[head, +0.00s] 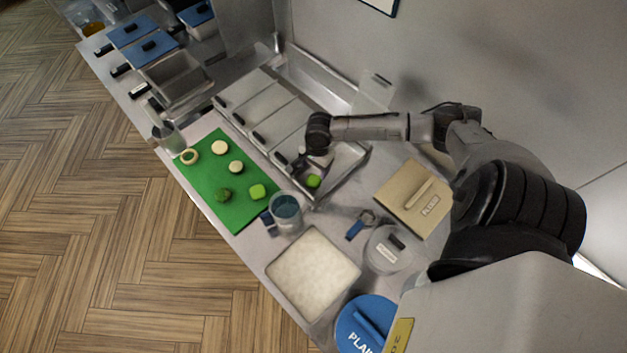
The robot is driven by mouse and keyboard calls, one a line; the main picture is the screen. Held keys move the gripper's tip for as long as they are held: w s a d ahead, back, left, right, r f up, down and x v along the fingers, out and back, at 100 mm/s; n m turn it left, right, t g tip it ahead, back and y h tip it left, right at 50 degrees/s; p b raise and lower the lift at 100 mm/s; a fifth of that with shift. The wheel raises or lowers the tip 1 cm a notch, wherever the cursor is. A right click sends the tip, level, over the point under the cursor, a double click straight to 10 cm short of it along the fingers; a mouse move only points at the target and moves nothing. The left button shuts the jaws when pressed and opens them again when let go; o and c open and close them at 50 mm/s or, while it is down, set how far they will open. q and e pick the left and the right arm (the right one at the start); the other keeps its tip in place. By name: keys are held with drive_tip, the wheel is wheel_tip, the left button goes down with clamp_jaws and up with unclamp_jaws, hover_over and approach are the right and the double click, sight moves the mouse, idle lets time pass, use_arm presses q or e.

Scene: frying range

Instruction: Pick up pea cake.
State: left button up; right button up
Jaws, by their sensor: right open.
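A bright green round piece (314,181), which may be the pea cake, lies in the open metal fryer bay at the right end of the lidded row. My right gripper (303,168) points down just above and left of it; its fingers are small and dark here, open, with nothing seen between them. On the green board (207,188) lie a light green squarish cake (257,191) and a darker green round cake (223,195). Which green piece is the pea cake cannot be told for certain. My left gripper is not in view.
Closed metal lids (277,125) stand beside the bay. A glass of bluish liquid (286,208), a white-filled tray (312,274) and a tan box (408,198) crowd the near counter.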

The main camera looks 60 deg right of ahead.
sight(314, 180)
drive_tip(key=shift+s+a+f+p, duration=0.1)
drive_tip(key=shift+a+f+p, duration=0.1)
drive_tip(key=shift+f, duration=0.85)
drive_tip(key=shift+w+a+f+p, duration=0.1)
drive_tip(key=shift+a+f, duration=0.1)
drive_tip(key=shift+f, duration=0.85)
drive_tip(key=shift+s+a+f+p, duration=0.1)
drive_tip(key=shift+a+f+p, duration=0.1)
drive_tip(key=shift+f, duration=0.85)
drive_tip(key=c, duration=0.5)
